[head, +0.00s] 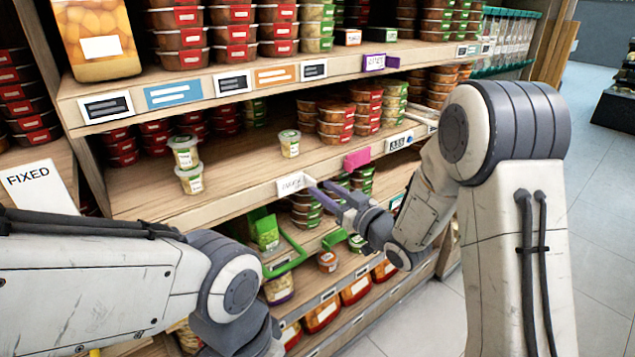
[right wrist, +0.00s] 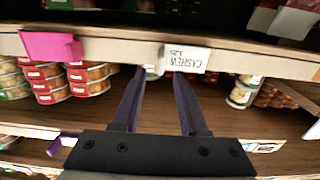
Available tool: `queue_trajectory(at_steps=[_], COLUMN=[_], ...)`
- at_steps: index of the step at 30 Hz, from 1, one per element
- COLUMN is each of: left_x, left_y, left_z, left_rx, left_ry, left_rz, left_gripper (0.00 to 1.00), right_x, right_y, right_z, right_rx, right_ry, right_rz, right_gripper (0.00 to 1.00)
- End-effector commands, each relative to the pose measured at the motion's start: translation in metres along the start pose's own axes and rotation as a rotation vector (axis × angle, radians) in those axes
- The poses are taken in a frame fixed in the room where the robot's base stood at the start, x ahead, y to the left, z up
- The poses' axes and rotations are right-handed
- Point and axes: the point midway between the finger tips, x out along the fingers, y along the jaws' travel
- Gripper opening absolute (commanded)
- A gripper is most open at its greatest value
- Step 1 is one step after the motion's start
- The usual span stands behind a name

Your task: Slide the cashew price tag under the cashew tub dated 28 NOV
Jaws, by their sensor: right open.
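The white cashew price tag (head: 291,184) is on the front edge of the middle shelf in the head view. It shows in the right wrist view (right wrist: 187,59) with its lettering upside down. My right gripper (head: 318,186) is open, its dark fingertips close to the tag; contact cannot be told. It also shows in the right wrist view (right wrist: 159,72). Two similar tubs are stacked further left, the upper tub (head: 185,151) on the lower tub (head: 191,180). Their dates are unreadable. My left gripper is out of frame.
A pink tag (head: 357,159) sticks out from the shelf edge right of the cashew tag; it shows in the right wrist view (right wrist: 51,47). Bare shelf board (head: 235,175) lies between the pale tubs.

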Motion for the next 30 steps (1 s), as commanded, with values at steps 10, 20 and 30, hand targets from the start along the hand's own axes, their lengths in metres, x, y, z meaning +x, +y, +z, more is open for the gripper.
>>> queue_trajectory(at_steps=[10,20,30], left_x=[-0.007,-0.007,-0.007], left_y=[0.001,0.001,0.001], left_z=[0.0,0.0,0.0], left_rx=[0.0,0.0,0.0], left_ry=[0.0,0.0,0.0], left_rz=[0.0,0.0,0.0], left_gripper=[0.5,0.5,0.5], right_x=[0.029,0.029,0.029], right_y=[0.0,0.0,0.0], right_z=[0.0,0.0,0.0], right_rx=[0.0,0.0,0.0], right_ry=[0.0,0.0,0.0], right_rz=[0.0,0.0,0.0], right_gripper=[0.42,0.0,0.0])
